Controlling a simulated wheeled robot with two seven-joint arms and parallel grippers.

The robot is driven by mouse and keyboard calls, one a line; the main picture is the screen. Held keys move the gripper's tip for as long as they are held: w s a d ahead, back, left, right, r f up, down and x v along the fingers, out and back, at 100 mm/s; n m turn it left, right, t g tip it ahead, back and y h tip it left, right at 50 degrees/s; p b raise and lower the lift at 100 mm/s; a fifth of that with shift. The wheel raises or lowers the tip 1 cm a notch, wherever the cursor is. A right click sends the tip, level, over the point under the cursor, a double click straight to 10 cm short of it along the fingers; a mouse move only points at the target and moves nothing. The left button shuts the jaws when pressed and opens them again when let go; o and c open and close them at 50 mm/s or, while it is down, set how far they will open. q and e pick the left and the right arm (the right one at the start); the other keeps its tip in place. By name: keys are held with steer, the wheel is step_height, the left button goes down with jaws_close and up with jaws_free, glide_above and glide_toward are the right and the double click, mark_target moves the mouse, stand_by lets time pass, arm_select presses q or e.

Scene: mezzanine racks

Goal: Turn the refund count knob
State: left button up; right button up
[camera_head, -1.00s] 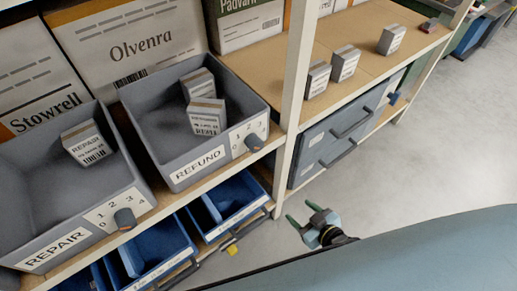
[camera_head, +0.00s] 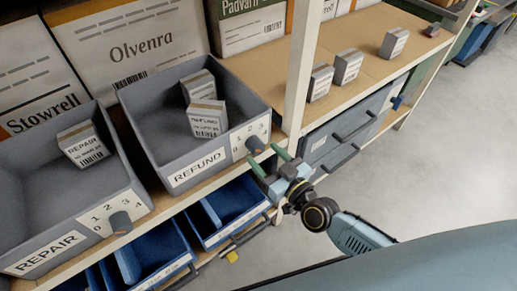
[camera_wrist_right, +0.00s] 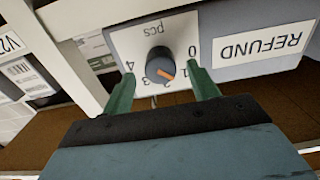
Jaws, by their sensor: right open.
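The refund count knob (camera_head: 255,145) is a dark round knob on a white numbered plate at the front right of the grey REFUND bin (camera_head: 150,150). In the right wrist view the knob (camera_wrist_right: 159,64) shows an orange pointer mark on the side of the 1 and 2; the plate appears upside down. My right gripper (camera_head: 268,158) is open just in front of the knob. In the wrist view its two green fingers (camera_wrist_right: 161,78) lie on either side of the knob, with gaps between. I cannot tell how far the tips are from the plate. My left gripper is out of view.
The REPAIR bin (camera_head: 30,200) with its own knob (camera_head: 121,222) stands to the left. A pale rack post (camera_head: 297,75) rises right of the REFUND bin. Blue bins (camera_head: 228,206) sit below. Small boxes (camera_head: 347,67) stand on the right shelf. Open floor lies right.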

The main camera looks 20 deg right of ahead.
mark_target(260, 151)
steer(key=x, duration=0.2)
steer(key=shift+w+a, duration=0.1)
steer(key=shift+w, duration=0.15)
steer(key=shift+w+a, duration=0.2)
steer(key=shift+w, duration=0.3)
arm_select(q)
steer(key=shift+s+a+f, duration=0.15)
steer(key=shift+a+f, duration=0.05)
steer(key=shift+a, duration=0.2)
arm_select(e)
steer(key=c, duration=1)
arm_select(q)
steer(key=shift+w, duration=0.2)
